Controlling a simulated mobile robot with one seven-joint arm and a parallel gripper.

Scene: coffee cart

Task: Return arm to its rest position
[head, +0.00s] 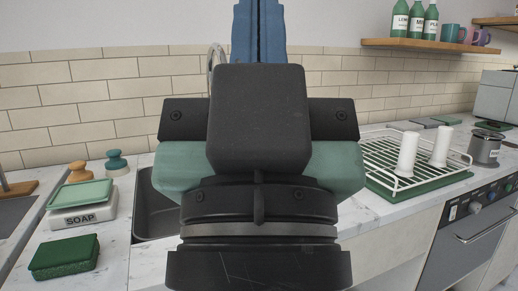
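My gripper (257,120) fills the middle of the head view, seen from behind with its dark wrist below it. The black housing hides the fingertips and whatever is between them. I cannot tell whether it is open or shut. Pale green surfaces (340,172) show on both sides of the housing. I cannot tell whether they are part of one thing, or whether my gripper touches it.
A sink (146,212) is partly hidden left of my arm. A dish rack (450,172) with white cylinders and a metal canister (485,147) stand right. A shelf (430,45) holds bottles and mugs.

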